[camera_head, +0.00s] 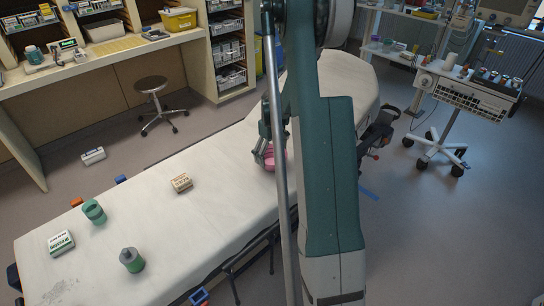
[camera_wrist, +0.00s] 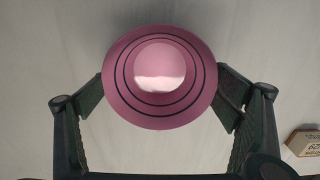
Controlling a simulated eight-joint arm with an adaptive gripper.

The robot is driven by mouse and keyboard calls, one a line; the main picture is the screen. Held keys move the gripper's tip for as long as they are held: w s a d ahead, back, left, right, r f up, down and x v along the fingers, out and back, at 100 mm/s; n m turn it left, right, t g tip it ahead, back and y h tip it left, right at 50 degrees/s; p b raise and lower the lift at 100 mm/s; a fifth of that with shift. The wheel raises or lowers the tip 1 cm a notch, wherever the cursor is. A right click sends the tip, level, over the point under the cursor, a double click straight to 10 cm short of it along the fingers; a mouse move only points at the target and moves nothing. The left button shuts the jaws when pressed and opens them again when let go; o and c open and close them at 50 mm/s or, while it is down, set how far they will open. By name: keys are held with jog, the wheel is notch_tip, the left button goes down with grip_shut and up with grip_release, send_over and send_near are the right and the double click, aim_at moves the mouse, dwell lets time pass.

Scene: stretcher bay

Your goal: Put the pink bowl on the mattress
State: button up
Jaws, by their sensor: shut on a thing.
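The pink bowl (camera_head: 270,160) shows beside my arm in the head view, partly hidden by it. It also shows in the wrist view (camera_wrist: 160,75), with dark rings around its middle. My gripper (camera_head: 262,155) is shut on the bowl, with one dark finger against each side of it in the wrist view. The white mattress (camera_head: 150,225) lies on the stretcher and runs from front left to back right. The bowl is over the mattress; I cannot tell whether its base touches the surface.
On the mattress are a small labelled box (camera_head: 181,182), a green cup (camera_head: 94,212), a green-and-white box (camera_head: 61,243) and a grey-green bottle (camera_head: 131,260). A stool (camera_head: 152,86) and a wheeled cart (camera_head: 465,90) stand apart. Bare mattress lies between the box and bowl.

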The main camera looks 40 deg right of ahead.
jog(key=shift+f, duration=0.2)
jog(key=o, duration=0.9)
jog(key=shift+c, duration=0.2)
jog(key=shift+r, duration=0.2)
notch_tip(320, 180, up, 12)
jog(key=p, duration=0.2)
dwell(0.5)
